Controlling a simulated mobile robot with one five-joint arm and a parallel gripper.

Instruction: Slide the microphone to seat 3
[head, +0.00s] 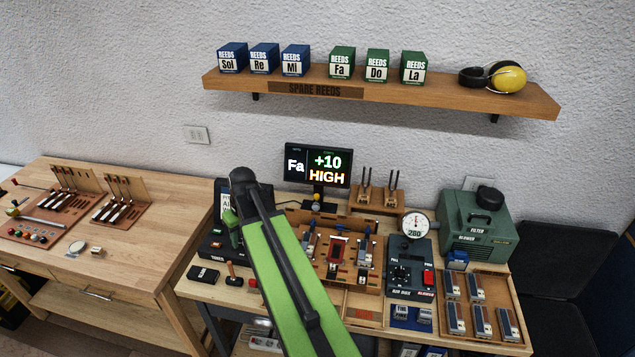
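I cannot pick out the microphone for certain. A small orange-tipped piece (316,206) stands below the display, too small to identify. The wooden work board (327,272) holds several upright parts, including a red-framed one (338,250) in the middle and blue-topped ones on either side. Seat numbers are not readable. My green arm crosses the front and hides the board's left part. The arm bends at a dark joint high on the left, and my gripper is hidden behind it.
A display (318,166) reads "Fa +10 HIGH". A wind box with a dial gauge (415,226), a green blower (476,226) and a tray of reeds (484,337) stand to the right. A black tuner (214,247) is left. Above, a shelf (400,92) carries reed boxes.

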